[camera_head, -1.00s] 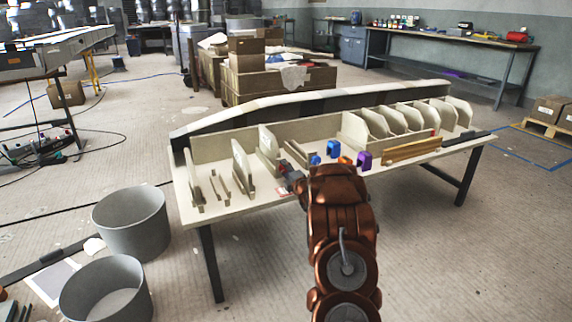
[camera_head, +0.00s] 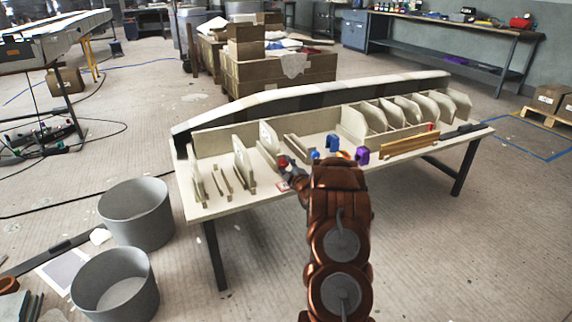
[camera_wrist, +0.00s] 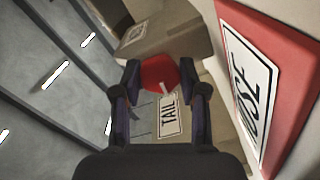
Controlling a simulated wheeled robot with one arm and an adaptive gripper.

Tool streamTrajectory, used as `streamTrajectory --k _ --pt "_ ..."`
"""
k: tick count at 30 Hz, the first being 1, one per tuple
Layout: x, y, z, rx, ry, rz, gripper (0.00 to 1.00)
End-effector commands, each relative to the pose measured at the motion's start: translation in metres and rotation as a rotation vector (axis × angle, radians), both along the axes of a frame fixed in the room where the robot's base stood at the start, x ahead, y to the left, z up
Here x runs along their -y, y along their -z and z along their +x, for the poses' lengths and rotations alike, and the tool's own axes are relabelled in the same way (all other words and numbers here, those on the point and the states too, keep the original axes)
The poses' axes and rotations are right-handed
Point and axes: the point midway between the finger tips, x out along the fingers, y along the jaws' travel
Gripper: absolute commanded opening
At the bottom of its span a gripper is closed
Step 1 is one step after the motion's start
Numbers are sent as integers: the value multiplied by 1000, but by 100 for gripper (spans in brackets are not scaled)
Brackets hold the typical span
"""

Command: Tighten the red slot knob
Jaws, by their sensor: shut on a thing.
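The red slot knob (camera_wrist: 160,73) is between the fingertips of my gripper (camera_wrist: 159,84) in the wrist view. In the head view, the knob shows as a small red spot (camera_head: 283,160) at the tip of my gripper (camera_head: 289,171), over the left-middle part of the table (camera_head: 215,211). How far the knob is turned cannot be told. A white "TAIL" label (camera_wrist: 171,116) lies just below the knob.
A red block with a "NOSE" label (camera_wrist: 249,85) is close at the wrist view's right. Blue (camera_head: 332,143) and purple (camera_head: 362,154) clamps stand right of my gripper, before upright pale panels (camera_head: 381,121). Grey bins (camera_head: 137,214) stand on the floor at left.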

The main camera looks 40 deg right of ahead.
Motion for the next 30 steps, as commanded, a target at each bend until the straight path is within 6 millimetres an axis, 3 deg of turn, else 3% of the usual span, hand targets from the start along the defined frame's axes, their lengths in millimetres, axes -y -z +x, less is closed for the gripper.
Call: streamTrajectory --k 11,12,19,30 --pt "2 0 -1 2 3 6 7" --pt "2 0 -1 1 3 5 44" --pt "0 0 0 1 1 5 68" --pt "-1 0 -2 0 1 4 68"
